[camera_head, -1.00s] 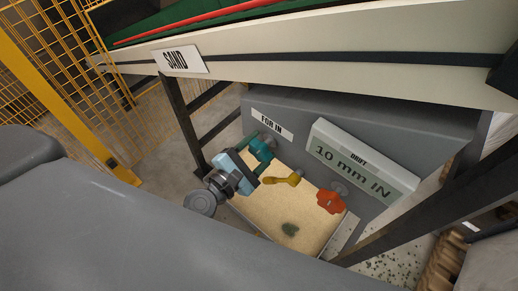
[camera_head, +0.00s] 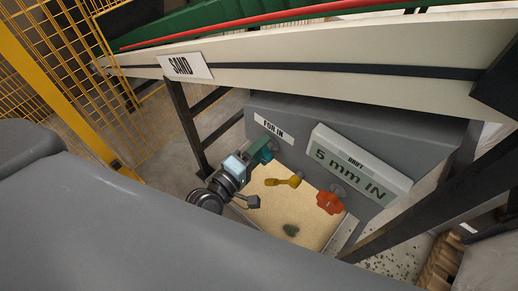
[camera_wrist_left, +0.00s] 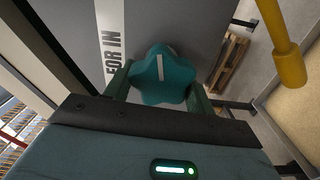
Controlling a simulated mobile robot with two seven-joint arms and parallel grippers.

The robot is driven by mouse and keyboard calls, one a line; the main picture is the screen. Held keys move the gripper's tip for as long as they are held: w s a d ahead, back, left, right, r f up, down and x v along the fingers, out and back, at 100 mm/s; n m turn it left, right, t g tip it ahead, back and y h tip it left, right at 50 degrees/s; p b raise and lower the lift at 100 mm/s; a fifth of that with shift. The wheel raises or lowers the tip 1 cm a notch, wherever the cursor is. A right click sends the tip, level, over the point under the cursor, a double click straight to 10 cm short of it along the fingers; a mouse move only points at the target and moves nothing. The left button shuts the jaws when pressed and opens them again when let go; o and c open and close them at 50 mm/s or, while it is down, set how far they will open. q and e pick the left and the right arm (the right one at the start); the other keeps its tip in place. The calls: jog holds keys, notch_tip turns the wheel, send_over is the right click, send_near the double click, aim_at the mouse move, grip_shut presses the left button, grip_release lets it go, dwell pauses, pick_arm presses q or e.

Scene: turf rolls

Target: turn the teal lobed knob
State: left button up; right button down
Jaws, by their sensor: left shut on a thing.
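The teal lobed knob (camera_wrist_left: 162,75) fills the upper middle of the left wrist view, with a pale line mark on its face pointing nearly straight up the picture. In the head view the teal knob (camera_head: 265,154) is partly hidden behind my gripper, on the front of the grey panel below the FOR IN label (camera_head: 272,128). My left gripper (camera_wrist_left: 160,90) is shut on the knob, one finger on either side of its lobes. The left gripper (camera_head: 255,155) comes from the lower left in the head view. The drift display (camera_head: 355,165) reads 5 mm IN. My right gripper is out of view.
A yellow lever handle (camera_head: 284,181) and an orange lobed knob (camera_head: 330,202) sit to the right on the same panel. Below is a sand-filled tray with a dark lump (camera_head: 291,230). The SAND-labelled conveyor beam (camera_head: 330,60) runs above. Yellow mesh fencing (camera_head: 60,55) stands left.

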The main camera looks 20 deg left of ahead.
pick_arm(q)
jog(key=m, duration=0.1)
jog(key=m+p, duration=0.1)
jog(key=shift+r+m, duration=0.25)
jog(key=shift+m, duration=0.15)
jog(key=m+p, duration=0.1)
jog(key=m, duration=0.2)
jog(key=shift+m, duration=0.3)
jog(key=shift+d+m+p, duration=0.1)
jog(key=shift+m+p, duration=0.2)
jog(key=shift+m, duration=0.3)
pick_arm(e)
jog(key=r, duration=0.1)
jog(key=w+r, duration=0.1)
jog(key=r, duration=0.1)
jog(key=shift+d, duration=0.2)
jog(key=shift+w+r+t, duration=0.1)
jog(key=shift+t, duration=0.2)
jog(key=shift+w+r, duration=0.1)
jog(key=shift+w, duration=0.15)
pick_arm(q)
jog(key=o, duration=1)
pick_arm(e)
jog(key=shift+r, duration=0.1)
pick_arm(q)
jog(key=shift+s, duration=0.1)
